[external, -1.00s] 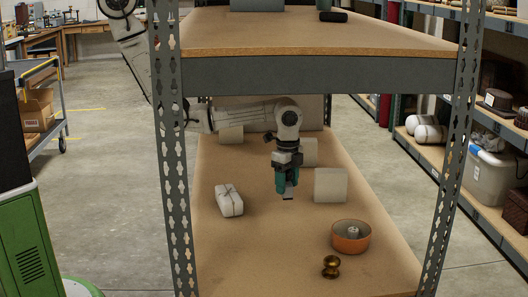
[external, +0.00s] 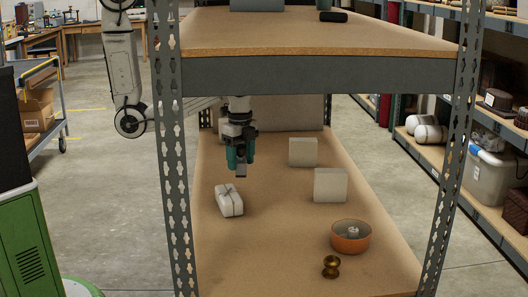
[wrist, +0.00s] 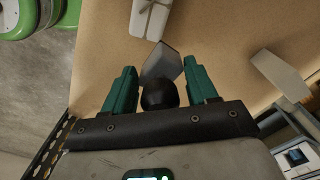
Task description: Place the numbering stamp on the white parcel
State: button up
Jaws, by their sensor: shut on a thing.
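The white parcel (external: 228,200), tied with dark string, lies on the left part of the lower shelf board. It also shows at the top of the wrist view (wrist: 151,18). My gripper (external: 240,160) points down above the board, a little behind and above the parcel. It is shut on the numbering stamp (external: 241,172), whose grey lower end shows below the fingers. In the wrist view the stamp's black round knob (wrist: 159,96) and grey block sit between the teal fingers (wrist: 160,88). The stamp and the parcel look apart.
Two pale blocks (external: 330,185) (external: 303,152) stand right of my gripper. An orange bowl (external: 350,238) with a small thing inside and a brass spool-shaped piece (external: 331,267) are at the front right. The upper shelf (external: 320,75) hangs overhead, with perforated posts (external: 172,180) at its corners.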

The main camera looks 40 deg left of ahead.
jog(key=a+r+m+p, duration=0.2)
jog(key=a+m, duration=0.2)
jog(key=m, duration=0.4)
send_over(228, 192)
notch_tip(228, 192, down, 10)
jog(key=shift+d+r+p, duration=0.1)
jog(key=shift+p, duration=0.2)
jog(key=o, duration=1.2)
